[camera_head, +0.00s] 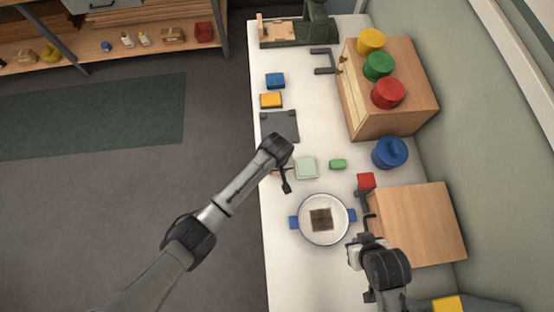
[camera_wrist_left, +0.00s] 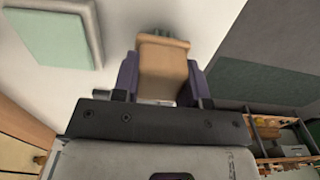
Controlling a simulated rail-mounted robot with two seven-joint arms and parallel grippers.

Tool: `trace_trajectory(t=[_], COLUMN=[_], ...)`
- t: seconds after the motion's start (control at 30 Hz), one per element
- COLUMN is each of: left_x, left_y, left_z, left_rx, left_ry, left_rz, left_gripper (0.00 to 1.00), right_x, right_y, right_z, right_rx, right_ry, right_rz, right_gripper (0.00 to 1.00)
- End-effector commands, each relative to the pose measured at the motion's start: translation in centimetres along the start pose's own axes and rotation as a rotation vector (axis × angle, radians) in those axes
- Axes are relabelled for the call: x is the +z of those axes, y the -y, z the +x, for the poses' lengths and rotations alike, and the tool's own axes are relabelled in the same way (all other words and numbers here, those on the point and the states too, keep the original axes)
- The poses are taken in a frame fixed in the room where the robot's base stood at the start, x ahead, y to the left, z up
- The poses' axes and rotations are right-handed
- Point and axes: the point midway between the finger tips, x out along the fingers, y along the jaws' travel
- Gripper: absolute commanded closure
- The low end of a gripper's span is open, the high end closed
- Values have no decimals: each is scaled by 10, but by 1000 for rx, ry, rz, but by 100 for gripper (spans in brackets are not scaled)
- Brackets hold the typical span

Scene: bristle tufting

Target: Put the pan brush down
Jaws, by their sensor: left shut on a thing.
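My left gripper (camera_head: 286,184) is over the left part of the white table, beside a pale green square pad (camera_head: 306,168). In the left wrist view it is shut on the pan brush (camera_wrist_left: 163,70), a tan wooden block held between dark fingers. In the head view the arm hides most of the brush; its bristles are hard to make out. The pad also shows in the wrist view (camera_wrist_left: 50,35), apart from the brush. A round white pan (camera_head: 336,235) with blue handles holds a brown square patch. My right gripper (camera_head: 358,268) is right of the pan; its opening is unclear.
A dark grey mat (camera_head: 280,125) and blue (camera_head: 275,80) and yellow (camera_head: 271,100) blocks lie farther back. Two wooden boxes (camera_head: 405,110) (camera_head: 425,225) line the wall. The table's front-left is clear.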

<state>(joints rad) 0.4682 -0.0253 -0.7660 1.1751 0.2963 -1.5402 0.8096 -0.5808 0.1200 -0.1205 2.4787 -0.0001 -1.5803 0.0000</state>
Motion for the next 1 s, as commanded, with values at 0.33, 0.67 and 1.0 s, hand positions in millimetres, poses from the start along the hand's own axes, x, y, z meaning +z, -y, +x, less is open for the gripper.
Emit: trace_trajectory(t=[0.33, 0.67, 1.0], left_x=[0, 0, -1], left_y=[0, 0, -1], left_z=[3, 3, -27], left_rx=[1, 0, 3], left_ry=[-1, 0, -3], left_rz=[-1, -1, 0], left_gripper=[51, 34, 34], right_x=[0, 0, -3], right_y=[0, 0, -1], right_z=[0, -1, -8], right_rx=[0, 1, 1], right_ry=[-2, -2, -2], right_rz=[0, 0, 0], right_gripper=[100, 100, 100])
